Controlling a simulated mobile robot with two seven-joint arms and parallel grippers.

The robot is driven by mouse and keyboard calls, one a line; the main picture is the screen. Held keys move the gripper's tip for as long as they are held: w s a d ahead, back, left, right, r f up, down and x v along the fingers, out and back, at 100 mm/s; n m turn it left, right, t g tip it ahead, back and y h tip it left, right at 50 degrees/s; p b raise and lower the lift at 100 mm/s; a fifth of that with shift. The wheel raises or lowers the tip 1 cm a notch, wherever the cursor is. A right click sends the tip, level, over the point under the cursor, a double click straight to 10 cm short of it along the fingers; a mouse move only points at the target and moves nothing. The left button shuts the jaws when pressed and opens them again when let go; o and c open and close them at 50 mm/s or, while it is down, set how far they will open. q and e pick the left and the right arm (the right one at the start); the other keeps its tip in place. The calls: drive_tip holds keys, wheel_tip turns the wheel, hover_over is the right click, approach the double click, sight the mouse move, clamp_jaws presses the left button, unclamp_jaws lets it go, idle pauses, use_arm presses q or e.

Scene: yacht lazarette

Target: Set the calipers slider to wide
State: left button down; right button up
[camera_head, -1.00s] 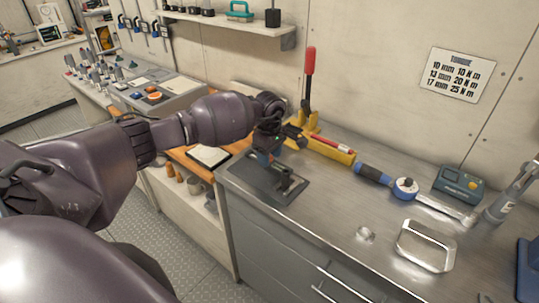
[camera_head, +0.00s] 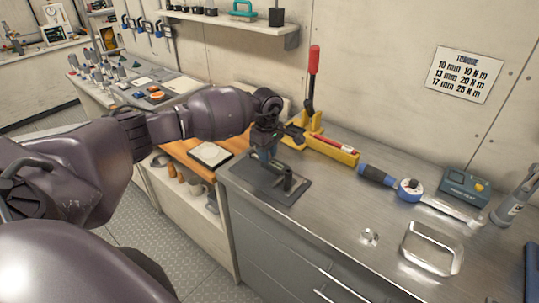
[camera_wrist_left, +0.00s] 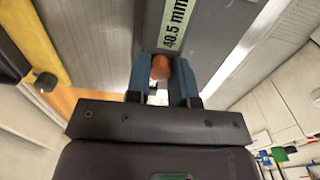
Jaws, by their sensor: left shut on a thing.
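My right gripper is not in view.
A yellow holder (camera_head: 330,148) with a red-handled lever (camera_head: 313,72) stands just behind the fixture.

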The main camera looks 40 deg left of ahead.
use_arm(q)
drive_tip(key=c, duration=1)
unclamp_jaws()
drive_tip(key=shift+r, duration=0.1)
wheel_tip(320, 180, up, 11)
drive_tip(key=shift+f, duration=0.2)
